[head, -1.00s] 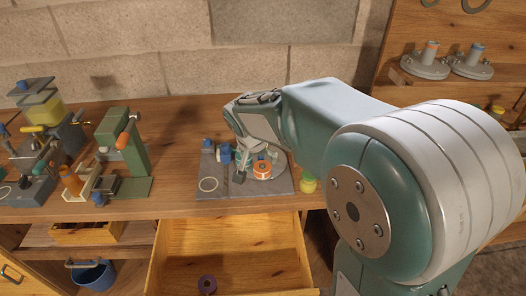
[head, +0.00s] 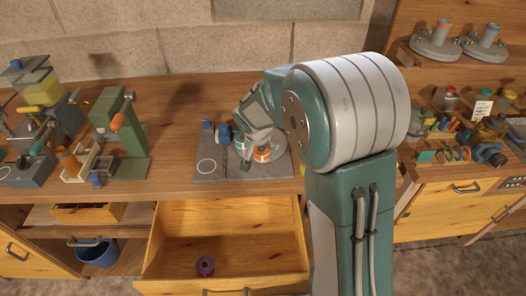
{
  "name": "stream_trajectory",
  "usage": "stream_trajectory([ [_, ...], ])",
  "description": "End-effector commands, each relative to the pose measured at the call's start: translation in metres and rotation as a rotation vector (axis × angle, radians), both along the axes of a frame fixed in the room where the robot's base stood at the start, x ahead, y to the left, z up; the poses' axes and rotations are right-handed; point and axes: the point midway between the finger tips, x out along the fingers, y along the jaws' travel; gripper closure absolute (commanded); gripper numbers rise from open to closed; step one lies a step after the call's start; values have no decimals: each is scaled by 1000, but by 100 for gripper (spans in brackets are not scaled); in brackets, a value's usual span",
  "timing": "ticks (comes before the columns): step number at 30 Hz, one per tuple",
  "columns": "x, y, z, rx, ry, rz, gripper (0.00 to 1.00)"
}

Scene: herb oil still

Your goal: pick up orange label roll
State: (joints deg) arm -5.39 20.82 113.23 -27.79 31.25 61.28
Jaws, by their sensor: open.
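The orange label roll (head: 262,154) stands on a round plate on the grey mat (head: 212,175) on the bench, an orange ring with a pale centre. My gripper (head: 250,150) points down at it from above and its fingers are beside the roll. The gripper is open. Whether a finger touches the roll cannot be told, because my gripper and arm cover part of the area.
Blue-capped items (head: 223,133) stand left of my gripper on the mat. A green press (head: 122,135) stands further left. Small parts crowd the right bench.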

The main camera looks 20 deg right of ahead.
Motion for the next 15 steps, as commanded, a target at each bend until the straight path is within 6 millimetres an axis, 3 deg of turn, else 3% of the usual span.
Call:
stream_trajectory([
  [3, 3, -1, -9, 0, -1, 1, 0],
  [10, 3, -2, -9, 0, -2, 2, 0],
  [15, 3, -2, -10, 1, -2, 1, 72],
])
